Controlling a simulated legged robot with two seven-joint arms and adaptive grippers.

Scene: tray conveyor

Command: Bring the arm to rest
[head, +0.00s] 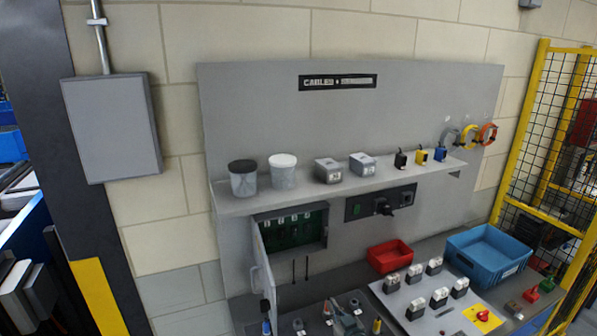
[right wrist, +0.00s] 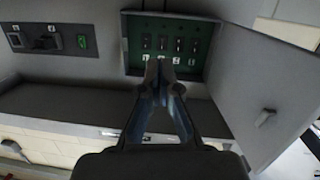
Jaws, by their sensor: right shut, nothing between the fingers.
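My right gripper (right wrist: 159,68) is shut with its fingertips together and nothing between them in the right wrist view. Its tips overlap the lower edge of an open wall box (right wrist: 172,45) with a green panel and several switches; I cannot tell the gap to it. In the head view the right gripper (head: 343,312) shows small at the bottom edge, below the same box (head: 290,228). The box's door (head: 264,262) stands open. My left gripper is not in view.
A shelf (head: 330,188) above holds tubs, grey boxes and small coloured parts. A red bin (head: 390,256) and a blue bin (head: 487,252) stand on the bench to the right, near several switch blocks. A yellow fence (head: 520,150) bounds the right side.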

